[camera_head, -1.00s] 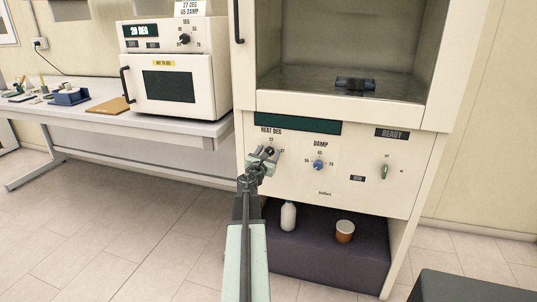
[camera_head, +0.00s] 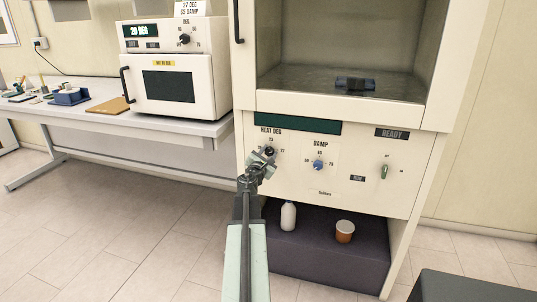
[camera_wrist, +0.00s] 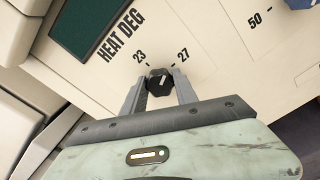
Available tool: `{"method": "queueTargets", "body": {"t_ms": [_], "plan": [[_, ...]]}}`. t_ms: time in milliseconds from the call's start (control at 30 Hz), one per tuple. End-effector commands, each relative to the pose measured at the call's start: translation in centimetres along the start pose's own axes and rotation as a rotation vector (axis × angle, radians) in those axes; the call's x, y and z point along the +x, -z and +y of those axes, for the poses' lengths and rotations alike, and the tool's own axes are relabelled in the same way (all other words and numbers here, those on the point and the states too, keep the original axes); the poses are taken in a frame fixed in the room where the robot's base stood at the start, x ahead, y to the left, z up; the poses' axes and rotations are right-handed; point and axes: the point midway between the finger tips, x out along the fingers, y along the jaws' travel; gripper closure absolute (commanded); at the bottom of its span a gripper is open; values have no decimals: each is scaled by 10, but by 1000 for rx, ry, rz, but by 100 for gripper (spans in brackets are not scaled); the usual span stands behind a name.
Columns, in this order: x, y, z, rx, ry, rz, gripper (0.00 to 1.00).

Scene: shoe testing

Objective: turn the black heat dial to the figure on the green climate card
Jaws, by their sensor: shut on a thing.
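The black heat dial (camera_wrist: 160,82) sits on the cream panel below the words HEAT DEG, with the figures 23 and 27 beside it in the wrist view. Its pale pointer line slants to the upper right there, toward the 27 side. My gripper (camera_wrist: 159,90) is shut on the dial, one finger on each side. In the head view my gripper (camera_head: 268,156) partly covers the dial (camera_head: 269,150).
A blue DAMP dial (camera_head: 318,165) is just right of the heat dial. Farther right is a green switch (camera_head: 384,171) below a READY sign. A white bottle (camera_head: 288,216) and an orange-brown cup (camera_head: 344,231) stand on the dark plinth below the panel.

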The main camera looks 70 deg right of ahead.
Motion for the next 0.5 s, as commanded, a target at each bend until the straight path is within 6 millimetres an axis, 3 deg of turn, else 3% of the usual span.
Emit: {"method": "queueTargets", "body": {"t_ms": [500], "plan": [[0, 1, 0, 362, -1, 1, 100]]}}
